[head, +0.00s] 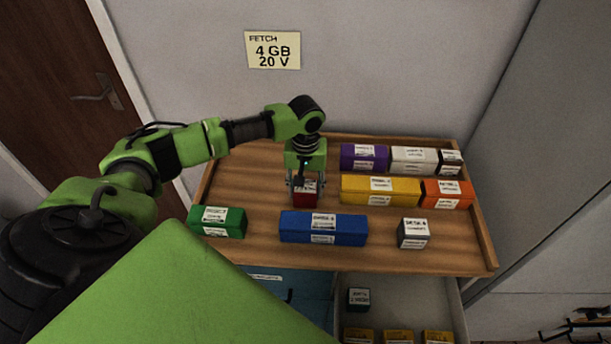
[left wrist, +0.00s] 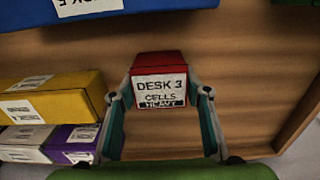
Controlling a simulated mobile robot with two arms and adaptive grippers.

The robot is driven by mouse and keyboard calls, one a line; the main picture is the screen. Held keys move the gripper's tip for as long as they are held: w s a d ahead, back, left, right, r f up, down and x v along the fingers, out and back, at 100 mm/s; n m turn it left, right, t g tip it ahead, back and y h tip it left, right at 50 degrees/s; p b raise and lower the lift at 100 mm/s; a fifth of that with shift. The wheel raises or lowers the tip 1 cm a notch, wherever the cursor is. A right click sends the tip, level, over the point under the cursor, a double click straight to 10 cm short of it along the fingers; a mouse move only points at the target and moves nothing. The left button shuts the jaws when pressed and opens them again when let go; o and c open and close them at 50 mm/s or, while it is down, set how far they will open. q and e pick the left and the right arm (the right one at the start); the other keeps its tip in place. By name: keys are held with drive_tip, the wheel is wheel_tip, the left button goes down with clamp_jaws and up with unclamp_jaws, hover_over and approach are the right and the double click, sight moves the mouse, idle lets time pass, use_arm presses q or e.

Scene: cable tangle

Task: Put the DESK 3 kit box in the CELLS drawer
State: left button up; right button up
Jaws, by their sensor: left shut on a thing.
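The DESK 3 kit box is red, with a white label reading "DESK 3 CELLS HEAVY" in the left wrist view (left wrist: 160,68). In the head view the box (head: 305,199) is mostly hidden under my left gripper (head: 305,184), which points down over the wooden tray table. My left gripper is shut on the box, a finger at each side. I cannot tell whether the box touches the tray. Below the tray's front edge, a pale drawer (head: 456,312) stands open with several boxes inside. No CELLS label is readable on it. My right gripper is not in view.
On the tray (head: 262,252) stand a blue box (head: 322,228), green box (head: 218,222), yellow box (head: 380,190), orange box (head: 446,193), purple box (head: 364,157), white box (head: 413,160) and grey box (head: 413,233). A raised rim (head: 484,228) edges it. A wall note (head: 273,50) hangs behind.

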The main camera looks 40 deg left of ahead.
use_arm(q)
drive_tip(key=o, duration=1.4)
drive_tip(key=shift+f, duration=0.1)
drive_tip(key=shift+o, duration=0.2)
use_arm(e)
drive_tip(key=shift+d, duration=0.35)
